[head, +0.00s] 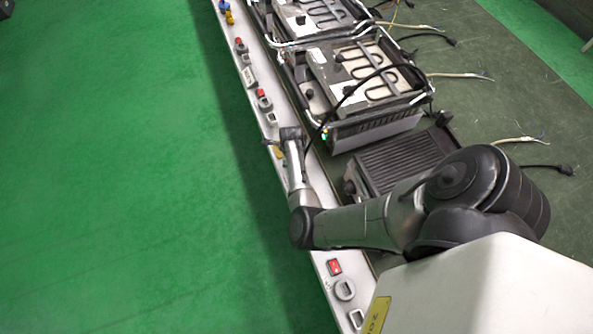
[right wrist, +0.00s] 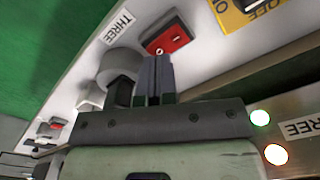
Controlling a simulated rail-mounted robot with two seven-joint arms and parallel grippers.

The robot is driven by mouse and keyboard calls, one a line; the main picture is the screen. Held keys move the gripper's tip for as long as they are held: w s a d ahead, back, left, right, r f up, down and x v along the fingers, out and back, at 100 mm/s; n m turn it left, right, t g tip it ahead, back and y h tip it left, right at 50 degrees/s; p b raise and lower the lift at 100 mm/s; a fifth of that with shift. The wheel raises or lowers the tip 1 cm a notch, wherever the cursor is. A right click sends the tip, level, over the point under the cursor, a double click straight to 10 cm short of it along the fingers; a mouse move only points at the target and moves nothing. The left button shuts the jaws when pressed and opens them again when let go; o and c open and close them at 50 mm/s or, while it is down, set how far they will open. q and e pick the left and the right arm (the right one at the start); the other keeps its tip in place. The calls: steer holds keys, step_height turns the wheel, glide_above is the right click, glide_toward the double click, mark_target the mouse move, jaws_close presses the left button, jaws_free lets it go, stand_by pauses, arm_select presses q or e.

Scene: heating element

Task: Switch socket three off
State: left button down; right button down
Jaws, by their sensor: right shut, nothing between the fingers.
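In the right wrist view, a red rocker switch (right wrist: 167,37) sits on the pale panel beside a printed label THREE (right wrist: 117,25). A round grey socket (right wrist: 118,65) is on the panel to its lower left. My right gripper (right wrist: 155,60) is shut and empty, its fingertips just below the switch. They overlap its lower edge in the picture; I cannot tell if they touch. Whether the switch is on or off is unclear. In the head view my right gripper (head: 272,143) is over the panel strip (head: 318,185), and the switch beside it is not clear. My left gripper is not in view.
Two indicator lights glow, one greenish white (right wrist: 260,117) and one orange-white (right wrist: 276,154), beside another THREE label (right wrist: 303,128). Heater units (head: 375,125) with loose cables stand behind the strip. Other red switches (head: 260,92) line it. Open green floor (head: 120,170) lies left.

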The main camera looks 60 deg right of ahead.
steer(key=shift+f+b, duration=0.3)
steer(key=shift+f, duration=0.25)
steer(key=shift+f+b, duration=0.3)
steer(key=shift+f, duration=0.15)
stand_by(0.3)
steer(key=shift+r, duration=0.15)
step_height(320, 180, up, 4)
steer(key=p, duration=0.4)
steer(key=shift+r+p, duration=1.4)
steer(key=shift+p, duration=0.45)
